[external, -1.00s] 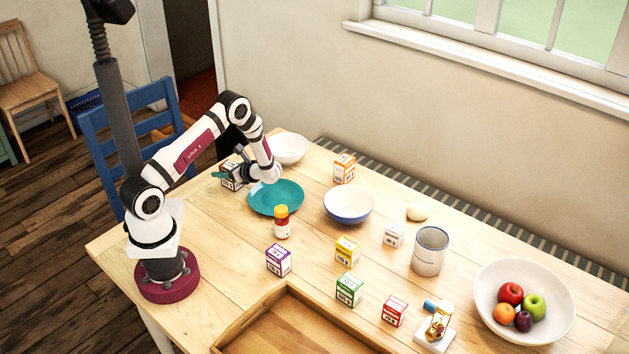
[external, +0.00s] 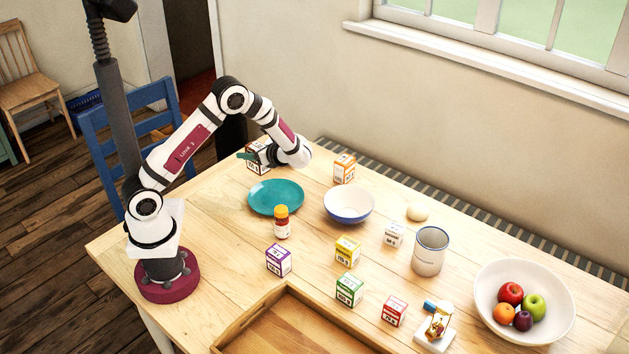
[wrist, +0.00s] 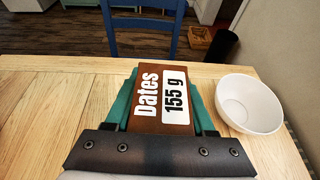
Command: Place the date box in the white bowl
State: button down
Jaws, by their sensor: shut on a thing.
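In the external view, my gripper (external: 258,156) holds the date box (external: 254,168) beyond the teal plate. The white bowl (wrist: 250,102) stands to the right of the held box in the wrist view, apart from it and with its visible inside empty. In the external view my wrist and gripper hide that white bowl.
A teal plate (external: 276,197), a blue-and-white bowl (external: 348,205) and an orange-labelled box (external: 344,168) stand near my gripper. A red-and-yellow bottle (external: 282,222) stands in front of the plate.

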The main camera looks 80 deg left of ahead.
jog(key=w+a+r+m+t+y, duration=0.25)
jog(key=w+a+m+t, duration=0.2)
jog(key=w, duration=0.25)
jog(key=w+a+r+m+t+y, duration=0.1)
jog(key=w+a+r+m+t, duration=0.35)
jog(key=w, duration=0.25)
jog(key=s+a+f, duration=0.5)
jog(key=a+f, duration=0.4)
jog(key=f, duration=0.2)
jog(key=shift+a+f+n, duration=0.25)
jog(key=shift+f+n, duration=0.05)
jog(key=shift+f, duration=0.25)
jog(key=shift+f, duration=0.25)
jog(key=shift+c, duration=1.2)
grip_release()
